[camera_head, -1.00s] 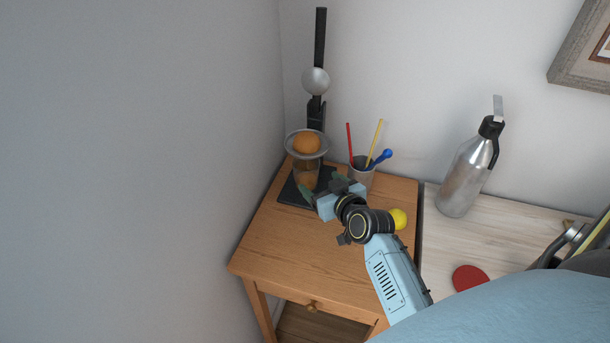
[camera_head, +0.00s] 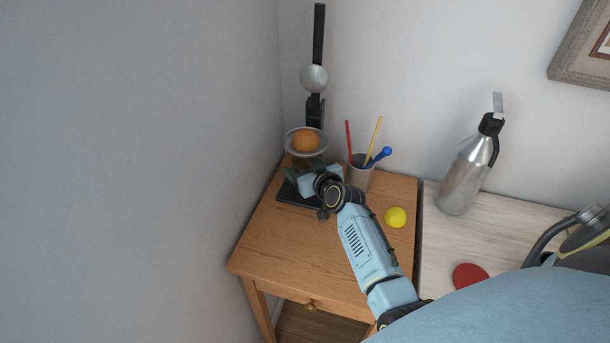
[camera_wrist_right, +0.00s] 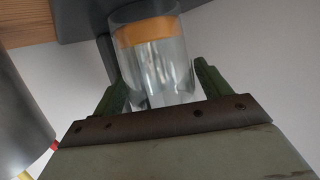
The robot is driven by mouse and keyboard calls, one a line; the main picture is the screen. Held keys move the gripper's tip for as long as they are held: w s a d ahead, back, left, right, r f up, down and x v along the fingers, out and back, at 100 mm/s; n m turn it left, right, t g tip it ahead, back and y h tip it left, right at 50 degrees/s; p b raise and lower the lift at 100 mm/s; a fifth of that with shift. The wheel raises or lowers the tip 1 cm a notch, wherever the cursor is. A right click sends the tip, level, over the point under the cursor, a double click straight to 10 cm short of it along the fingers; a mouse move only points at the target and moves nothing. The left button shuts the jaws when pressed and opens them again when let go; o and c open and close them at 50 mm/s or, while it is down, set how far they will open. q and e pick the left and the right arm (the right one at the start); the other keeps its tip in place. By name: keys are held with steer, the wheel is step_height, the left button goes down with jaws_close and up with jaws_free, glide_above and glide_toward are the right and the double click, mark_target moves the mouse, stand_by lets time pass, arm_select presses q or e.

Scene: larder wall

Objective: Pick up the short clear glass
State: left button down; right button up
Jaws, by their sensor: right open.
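The short clear glass (camera_wrist_right: 158,66) stands on the dark base plate (camera_head: 290,196) of a juicer press. In the right wrist view it shows between the two green fingers of my right gripper (camera_wrist_right: 158,84). The fingers are open, one on each side of the glass; I cannot tell whether they touch it. In the head view my right gripper (camera_head: 294,177) is at the press, and it and the bowl hide most of the glass. An orange (camera_head: 305,141) sits in the bowl just above. My left gripper is not in view.
The press's black upright (camera_head: 315,108) stands behind. A grey cup (camera_head: 359,174) with red, yellow and blue sticks is close to the right. A yellow ball (camera_head: 396,217) lies on the wooden table (camera_head: 285,262). A metal bottle (camera_head: 464,180) stands farther right; a wall is at left.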

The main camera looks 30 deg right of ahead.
steer(key=c, duration=0.9)
steer(key=shift+c, duration=0.7)
steer(key=shift+r, duration=0.2)
